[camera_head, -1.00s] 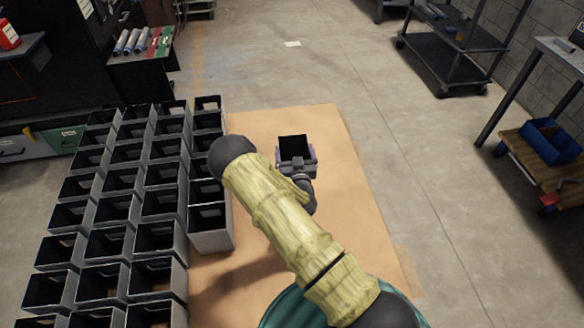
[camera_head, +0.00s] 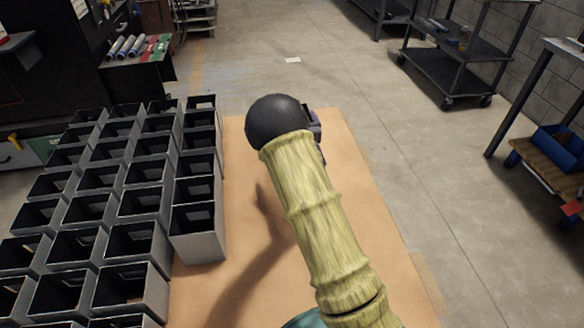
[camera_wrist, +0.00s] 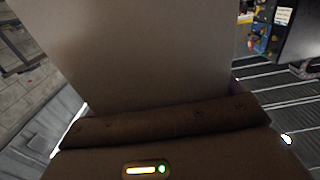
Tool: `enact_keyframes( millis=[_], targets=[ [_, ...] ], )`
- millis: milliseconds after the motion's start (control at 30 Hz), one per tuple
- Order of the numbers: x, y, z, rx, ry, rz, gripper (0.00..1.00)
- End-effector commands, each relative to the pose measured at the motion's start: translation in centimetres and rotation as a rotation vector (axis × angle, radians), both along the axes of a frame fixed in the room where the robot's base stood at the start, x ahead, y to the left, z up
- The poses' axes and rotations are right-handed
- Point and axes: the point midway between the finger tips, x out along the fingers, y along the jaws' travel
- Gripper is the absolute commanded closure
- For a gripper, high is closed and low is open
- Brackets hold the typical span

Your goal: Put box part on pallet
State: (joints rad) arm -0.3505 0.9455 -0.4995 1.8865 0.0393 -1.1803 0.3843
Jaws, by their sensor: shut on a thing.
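The pallet (camera_head: 355,185) has a bare tan top in the middle of the head view, with rows of open-topped grey boxes (camera_head: 198,248) along its left side. My gripper (camera_head: 316,124) is mostly hidden behind my arm's dark round joint and yellow link; only a sliver shows above the far part of the tan top. In the wrist view, a large plain grey wall of the held box part (camera_wrist: 150,55) rises from my gripper (camera_wrist: 165,125). My gripper is shut on this part. Its lower end and the fingertips' contact are hidden.
The tan surface right of the rows is clear apart from my arm's shadow. A dark wheeled cart (camera_head: 450,70) stands at the back right, and a wooden cart with a blue bin (camera_head: 560,145) at the right edge. A workbench with rolls (camera_head: 130,48) is at the back left.

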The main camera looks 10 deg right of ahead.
Motion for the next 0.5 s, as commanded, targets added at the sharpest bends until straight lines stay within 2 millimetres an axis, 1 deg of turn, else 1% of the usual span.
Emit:
enact_keyframes(
  millis=[67,267,367,500],
  targets=[
    [0.0,0.0,0.3,0.000,-0.004,0.001,0.70],
    [0.0,0.0,0.1,0.000,-0.004,0.000,0.70],
    [0.0,0.1,-0.9,0.000,-0.003,0.000,0.70],
    [0.0,0.1,-3.5,-0.002,0.000,0.001,0.70]
  ],
)
